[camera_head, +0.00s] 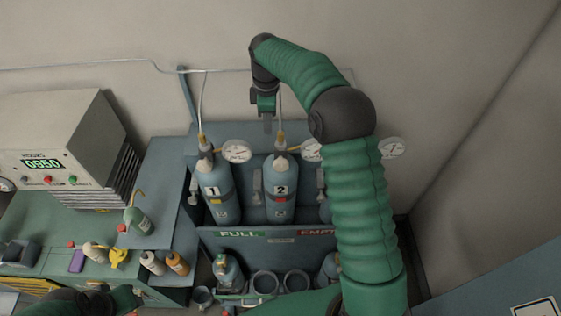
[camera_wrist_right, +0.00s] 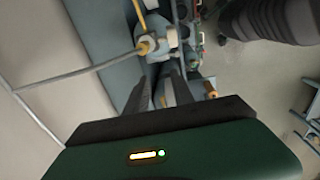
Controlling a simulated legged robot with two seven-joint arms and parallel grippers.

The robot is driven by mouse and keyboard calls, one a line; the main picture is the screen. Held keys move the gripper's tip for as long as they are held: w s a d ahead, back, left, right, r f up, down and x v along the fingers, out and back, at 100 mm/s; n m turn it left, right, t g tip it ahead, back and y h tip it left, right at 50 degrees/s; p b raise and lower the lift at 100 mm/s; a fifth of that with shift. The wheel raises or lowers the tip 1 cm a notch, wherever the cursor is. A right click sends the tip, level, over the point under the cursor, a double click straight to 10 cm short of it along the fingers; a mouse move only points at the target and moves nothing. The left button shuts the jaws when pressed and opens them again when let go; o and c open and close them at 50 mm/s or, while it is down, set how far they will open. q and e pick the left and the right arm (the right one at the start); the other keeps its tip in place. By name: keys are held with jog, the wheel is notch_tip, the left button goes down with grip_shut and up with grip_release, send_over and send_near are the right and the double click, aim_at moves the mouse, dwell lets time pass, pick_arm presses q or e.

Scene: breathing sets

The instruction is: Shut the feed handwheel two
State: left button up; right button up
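Cylinder 2 (camera_head: 281,186) is a blue-grey bottle standing upright in the rack, with a brass fitting (camera_head: 281,141) and a hose on top. A round white gauge (camera_head: 311,149) sits at its right. A small grey part (camera_head: 257,181) stands at its left; I cannot tell whether it is the feed handwheel. My right gripper (camera_head: 268,126) points down above and slightly left of the cylinder's top. In the right wrist view its two dark fingers (camera_wrist_right: 165,88) are apart, with a valve and brass fitting (camera_wrist_right: 147,45) just beyond them. My left gripper (camera_head: 126,299) is at the lower left edge, its fingers unclear.
Cylinder 1 (camera_head: 217,188) with its gauge (camera_head: 236,151) stands to the left. My right arm hides much of the rack's right side. A bench (camera_head: 60,222) with small bottles and a display box (camera_head: 52,140) is at left. Pots (camera_head: 264,283) stand below the rack.

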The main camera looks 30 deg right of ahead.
jog(key=r, duration=0.5)
jog(key=shift+w+a, duration=0.35)
jog(key=shift+a, duration=0.05)
jog(key=shift+a, duration=0.1)
jog(key=shift+r, duration=0.1)
notch_tip(320, 180, up, 7)
jog(key=shift+s+r+b, duration=0.15)
jog(key=shift+b, duration=0.15)
jog(key=shift+o, duration=0.4)
jog(key=shift+a, duration=0.1)
